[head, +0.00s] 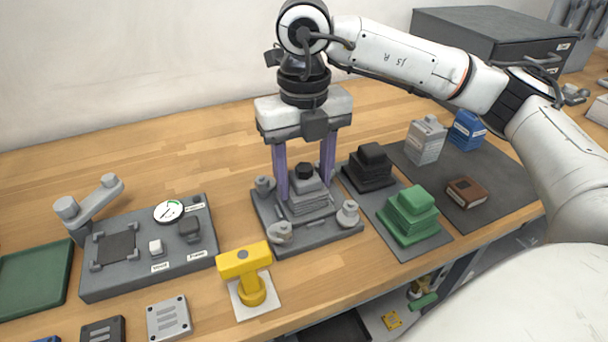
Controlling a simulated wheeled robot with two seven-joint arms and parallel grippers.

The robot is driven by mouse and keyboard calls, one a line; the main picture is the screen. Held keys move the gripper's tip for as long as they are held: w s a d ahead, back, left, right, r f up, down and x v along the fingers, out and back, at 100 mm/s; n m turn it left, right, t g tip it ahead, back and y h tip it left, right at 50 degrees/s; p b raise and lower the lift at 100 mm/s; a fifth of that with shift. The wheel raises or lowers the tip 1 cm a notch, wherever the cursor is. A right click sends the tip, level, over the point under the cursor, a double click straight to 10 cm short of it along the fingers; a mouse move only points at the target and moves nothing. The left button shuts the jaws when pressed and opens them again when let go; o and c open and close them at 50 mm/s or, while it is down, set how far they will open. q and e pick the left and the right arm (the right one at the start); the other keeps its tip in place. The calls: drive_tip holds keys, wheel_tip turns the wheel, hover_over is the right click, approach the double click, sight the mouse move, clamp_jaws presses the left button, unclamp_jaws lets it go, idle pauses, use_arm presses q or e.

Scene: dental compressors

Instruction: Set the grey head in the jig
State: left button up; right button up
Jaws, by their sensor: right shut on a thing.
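The grey head (308,201), a stepped, ribbed block with a black cap on top, is at the middle of the jig (330,242). The jig is a dark grey plate with several round grey clamp posts around its edge. My right gripper (304,177) points straight down from above, its two purple fingers on either side of the grey head and shut on it. The head is upright. I cannot tell whether its underside rests fully on the jig. My left gripper is not in view.
Black (368,167) and green (409,214) heads stand on a grey mat right of the jig. A yellow T-shaped tool (245,272) stands close in front-left. A test panel with a gauge (169,211) is left. Bottles (426,139) and a dark cabinet (490,42) are at back right.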

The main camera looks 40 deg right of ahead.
drive_tip(key=o, duration=2)
drive_tip(key=shift+r, duration=0.1)
drive_tip(key=shift+r+p, duration=2.5)
drive_tip(key=shift+r, duration=0.95)
